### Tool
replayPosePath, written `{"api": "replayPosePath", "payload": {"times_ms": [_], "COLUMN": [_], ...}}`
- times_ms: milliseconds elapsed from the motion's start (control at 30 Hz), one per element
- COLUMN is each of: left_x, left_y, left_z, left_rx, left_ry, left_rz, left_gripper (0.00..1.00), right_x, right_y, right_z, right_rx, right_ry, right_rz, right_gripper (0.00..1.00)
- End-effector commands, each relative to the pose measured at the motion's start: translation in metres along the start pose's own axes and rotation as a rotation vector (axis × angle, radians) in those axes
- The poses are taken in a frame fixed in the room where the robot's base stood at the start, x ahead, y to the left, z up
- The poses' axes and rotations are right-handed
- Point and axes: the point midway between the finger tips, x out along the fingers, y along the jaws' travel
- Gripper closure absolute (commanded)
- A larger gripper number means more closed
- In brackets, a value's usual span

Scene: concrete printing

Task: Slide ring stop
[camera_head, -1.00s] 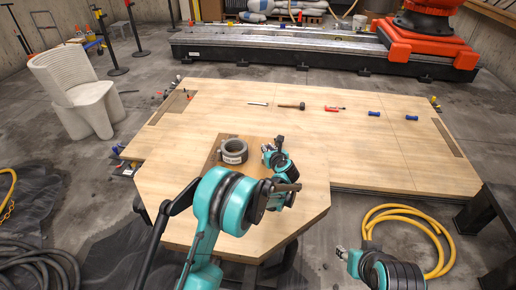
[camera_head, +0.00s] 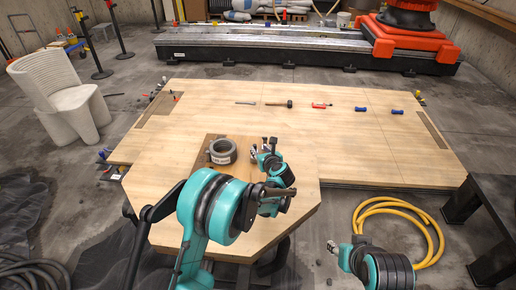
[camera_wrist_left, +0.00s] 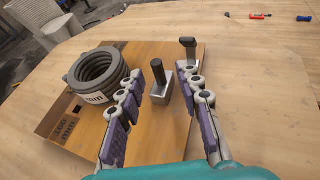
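A thick grey ring (camera_head: 222,152) with a white label lies at the left of a brown wooden board (camera_wrist_left: 125,140) on the table. It also shows in the left wrist view (camera_wrist_left: 97,75). A small metal block with a black upright handle (camera_wrist_left: 162,88) stands on the board right of the ring; it may be the stop. My left gripper (camera_wrist_left: 171,68) is open, its fingers on either side of the block with gaps visible. A black post (camera_wrist_left: 188,44) stands beyond. My right gripper (camera_head: 333,246) is low at the front, off the table; its finger opening is unclear.
A mallet (camera_head: 279,104), a red tool (camera_head: 321,105) and blue-handled items (camera_head: 361,109) lie in a row toward the back of the table. The table's right half is mostly clear. A yellow hose (camera_head: 433,235) is coiled on the floor at right.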

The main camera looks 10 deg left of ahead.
Motion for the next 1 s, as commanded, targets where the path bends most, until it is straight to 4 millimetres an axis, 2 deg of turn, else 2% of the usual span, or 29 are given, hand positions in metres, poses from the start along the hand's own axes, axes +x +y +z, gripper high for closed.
{"api": "replayPosePath", "payload": {"times_ms": [33, 200, 400, 533, 1000], "left_x": [-0.014, -0.049, -0.074, -0.08, -0.08], "left_y": [-0.001, -0.001, -0.001, -0.001, -0.001], "left_z": [0.0, 0.0, -0.001, -0.001, 0.002], "left_rx": [0.002, 0.002, 0.001, 0.001, 0.006], "left_ry": [0.0, 0.0, 0.0, -0.001, -0.005], "left_rz": [-0.003, -0.003, -0.002, -0.002, -0.003], "left_gripper": [0.65, 0.65, 0.65, 0.65, 0.65], "right_x": [0.0, 0.0, 0.0, 0.0, 0.0], "right_y": [0.0, 0.0, 0.0, 0.0, 0.0], "right_z": [0.0, 0.0, 0.0, 0.0, 0.0], "right_rx": [0.0, 0.0, 0.0, 0.0, 0.0], "right_ry": [0.0, 0.0, 0.0, 0.0, 0.0], "right_rz": [0.0, 0.0, 0.0, 0.0, 0.0], "right_gripper": [0.6, 0.6, 0.6, 0.6, 0.6]}}
